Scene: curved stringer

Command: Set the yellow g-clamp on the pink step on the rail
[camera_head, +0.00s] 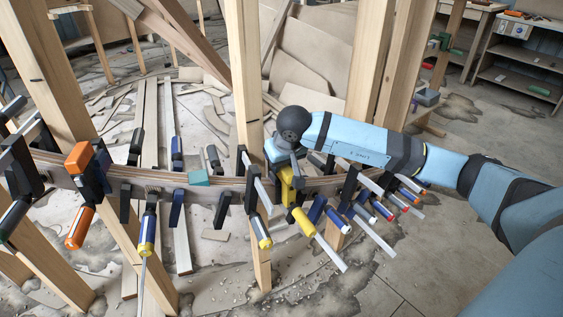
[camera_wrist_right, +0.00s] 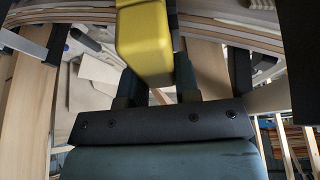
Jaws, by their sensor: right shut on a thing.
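The yellow g-clamp (camera_head: 287,186) is at the curved wooden rail (camera_head: 230,184), right of the middle post, with its yellow handle hanging toward the front. My right gripper (camera_head: 284,158) comes from the right and is shut on the clamp's upper part. In the right wrist view the clamp's yellow body (camera_wrist_right: 145,40) sits between the fingers of my right gripper (camera_wrist_right: 155,88), and the rail (camera_wrist_right: 75,15) runs behind it. I cannot tell whether the clamp touches the rail. I see no pink step; a teal block (camera_head: 199,178) sits on the rail further left. My left gripper is not in view.
Blue-handled clamps (camera_head: 365,210) crowd the rail right of the yellow one. A black clamp with a blue and yellow handle (camera_head: 257,205) hangs close on its left. An orange clamp (camera_head: 79,160) is at far left. Upright posts (camera_head: 244,80) stand at the rail.

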